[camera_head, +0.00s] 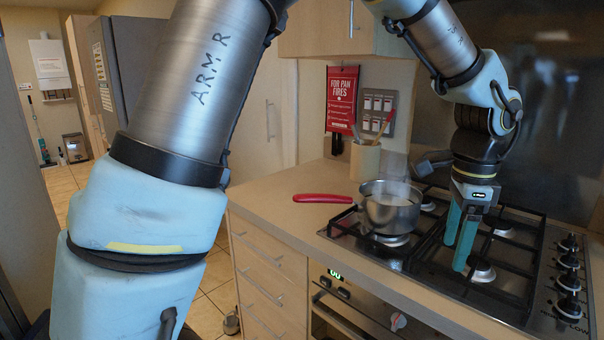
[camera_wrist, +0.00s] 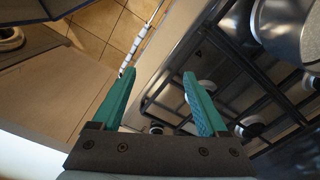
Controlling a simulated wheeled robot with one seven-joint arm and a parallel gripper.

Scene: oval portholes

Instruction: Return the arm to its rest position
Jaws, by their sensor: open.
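My gripper (camera_head: 461,237) is open, with its two teal fingers pointing down over the right part of the gas hob, to the right of the pan. Nothing is between the fingers. My arm arches from the left foreground over the top of the head view to the gripper. In the wrist view, my gripper (camera_wrist: 157,78) also shows open and empty, with the hob's edge and grates beyond it.
A steel saucepan (camera_head: 390,209) with a red handle (camera_head: 323,198) stands on the hob's left, apparently steaming. Black grates (camera_head: 500,284) lie below the fingers. Knobs (camera_head: 569,282) line the hob's right side. A utensil pot (camera_head: 364,161) stands behind. The counter (camera_head: 284,205) at left is clear.

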